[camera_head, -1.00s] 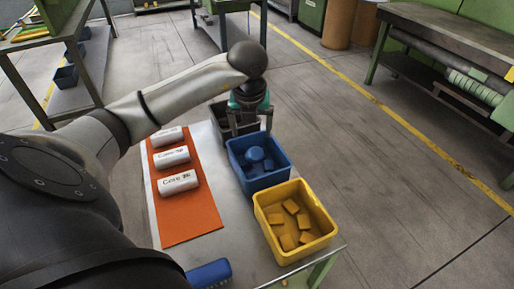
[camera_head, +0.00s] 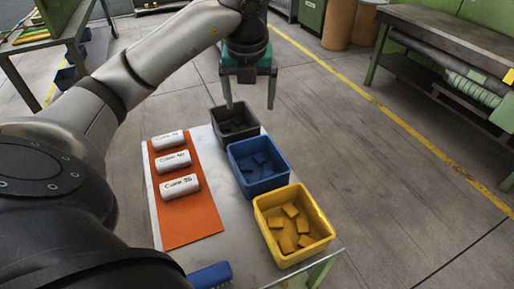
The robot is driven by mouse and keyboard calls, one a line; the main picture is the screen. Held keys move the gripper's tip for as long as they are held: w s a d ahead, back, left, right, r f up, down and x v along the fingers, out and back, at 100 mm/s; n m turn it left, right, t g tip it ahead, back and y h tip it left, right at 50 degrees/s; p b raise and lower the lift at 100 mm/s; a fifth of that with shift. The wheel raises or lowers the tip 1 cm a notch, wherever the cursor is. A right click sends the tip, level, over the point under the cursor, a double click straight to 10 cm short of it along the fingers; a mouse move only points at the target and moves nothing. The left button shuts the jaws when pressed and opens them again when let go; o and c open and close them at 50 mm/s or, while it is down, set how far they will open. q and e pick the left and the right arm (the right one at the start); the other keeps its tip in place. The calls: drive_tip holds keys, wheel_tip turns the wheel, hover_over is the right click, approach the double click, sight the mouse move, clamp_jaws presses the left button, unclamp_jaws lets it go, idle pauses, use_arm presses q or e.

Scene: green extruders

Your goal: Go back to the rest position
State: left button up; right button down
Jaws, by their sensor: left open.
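My left gripper (camera_head: 250,105) is open and empty. It hangs above the far end of the table, its fingers pointing down over the dark grey bin (camera_head: 223,112). My left arm comes in from the left and crosses the upper left of the view. My right gripper is not in view.
The table holds a blue bin (camera_head: 232,158) and a yellow bin (camera_head: 261,222) with several pieces inside. Three white labelled rolls (camera_head: 181,186) lie on an orange mat (camera_head: 195,222). A blue object (camera_head: 210,275) lies at the near edge. A workbench (camera_head: 447,30) stands right; open floor lies between.

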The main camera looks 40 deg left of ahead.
use_arm(q)
drive_tip(key=shift+v, duration=0.9)
drive_tip(key=shift+p, duration=0.3)
